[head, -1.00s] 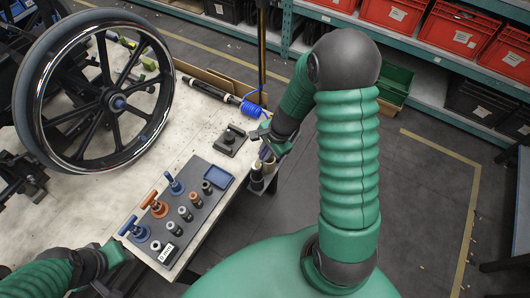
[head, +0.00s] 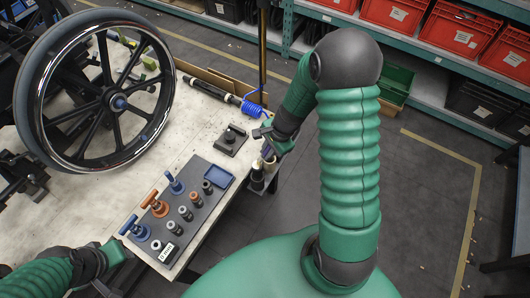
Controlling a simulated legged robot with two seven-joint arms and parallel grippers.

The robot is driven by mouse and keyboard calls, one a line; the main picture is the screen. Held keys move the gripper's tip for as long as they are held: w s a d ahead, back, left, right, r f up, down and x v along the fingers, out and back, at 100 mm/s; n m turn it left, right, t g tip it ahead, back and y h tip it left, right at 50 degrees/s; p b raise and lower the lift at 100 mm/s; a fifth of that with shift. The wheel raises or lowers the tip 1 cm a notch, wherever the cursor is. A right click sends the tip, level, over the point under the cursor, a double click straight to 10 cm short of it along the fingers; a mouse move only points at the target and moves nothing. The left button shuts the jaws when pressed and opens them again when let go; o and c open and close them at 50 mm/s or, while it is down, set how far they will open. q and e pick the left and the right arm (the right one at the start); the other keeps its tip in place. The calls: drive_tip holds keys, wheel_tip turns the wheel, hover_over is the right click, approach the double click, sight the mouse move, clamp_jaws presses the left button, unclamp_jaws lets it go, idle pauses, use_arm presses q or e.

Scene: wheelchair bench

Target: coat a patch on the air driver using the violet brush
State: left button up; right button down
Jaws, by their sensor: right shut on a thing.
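The air driver (head: 211,88) looks to be the long dark tool lying at the back edge of the bench, with a blue coiled hose (head: 252,108) at its right end. My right gripper (head: 268,143) is at the bench's right edge, shut on a small violet thing (head: 267,153) that looks like the violet brush. It is just above dark holders (head: 258,177) with pale tops; whether the brush is clear of them I cannot tell. My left gripper (head: 120,252) is low at the left, beside the tool board; its fingertips are unclear.
A grey board (head: 209,216) holds blue and orange T-handles, several knobs and a blue tray (head: 219,177). A black fixture (head: 231,141) stands between it and the hose. A large wheel (head: 100,95) covers the bench's left. Bare bench top lies between wheel and board.

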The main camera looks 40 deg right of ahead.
drive_tip(key=shift+s+a, duration=0.2)
drive_tip(key=shift+a, duration=0.75)
drive_tip(key=shift+w+d+r, duration=0.1)
drive_tip(key=shift+w+d, duration=0.1)
drive_tip(key=shift+w, duration=0.15)
drive_tip(key=shift+w+d+p, duration=0.15)
drive_tip(key=shift+w+p, duration=0.05)
drive_tip(key=shift+p, duration=0.1)
drive_tip(key=shift+s+d+f, duration=0.1)
drive_tip(key=shift+s+f, duration=0.05)
drive_tip(key=shift+f, duration=0.05)
drive_tip(key=shift+s+r+b, duration=0.1)
drive_tip(key=shift+s+b, duration=0.4)
drive_tip(key=shift+s, duration=0.25)
wheel_tip(320, 180, up, 6)
drive_tip(key=p, duration=0.5)
drive_tip(key=shift+p, duration=0.3)
